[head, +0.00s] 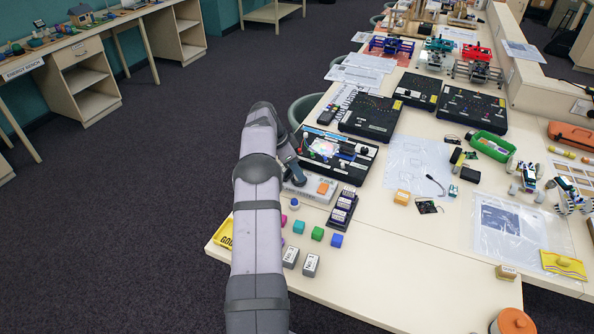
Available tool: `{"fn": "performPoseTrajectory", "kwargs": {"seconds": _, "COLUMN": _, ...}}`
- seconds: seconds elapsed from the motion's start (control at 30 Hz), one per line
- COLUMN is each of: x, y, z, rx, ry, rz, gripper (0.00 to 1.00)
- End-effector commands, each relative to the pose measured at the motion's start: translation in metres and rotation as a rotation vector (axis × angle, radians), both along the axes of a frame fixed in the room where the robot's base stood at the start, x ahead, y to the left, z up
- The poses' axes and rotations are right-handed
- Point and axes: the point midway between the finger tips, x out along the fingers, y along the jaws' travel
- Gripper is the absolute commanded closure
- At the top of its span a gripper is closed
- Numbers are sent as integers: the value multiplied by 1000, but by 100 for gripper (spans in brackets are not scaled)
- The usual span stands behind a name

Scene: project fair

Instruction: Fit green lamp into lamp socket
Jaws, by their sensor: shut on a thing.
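My gripper (294,172) shows partly past my arm, low at the near left edge of a black panel (355,176). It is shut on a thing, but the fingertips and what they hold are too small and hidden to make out. I cannot pick out the green lamp. The black panel has knobs and a bright patch with pale green and pink tints (323,147). I cannot tell which part is the lamp socket.
More black panels (370,117) lie behind. The table's front middle (400,275) is clear. My arm covers part of a yellow tray (222,237).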

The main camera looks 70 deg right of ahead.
Motion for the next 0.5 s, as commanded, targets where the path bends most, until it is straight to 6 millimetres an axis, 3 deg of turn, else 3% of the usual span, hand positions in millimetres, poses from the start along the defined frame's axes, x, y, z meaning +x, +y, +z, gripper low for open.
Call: {"fn": "performPoseTrajectory", "kwargs": {"seconds": 0.5, "x": 0, "y": 0, "z": -6, "rx": 0, "ry": 0, "rz": 0, "gripper": 96}}
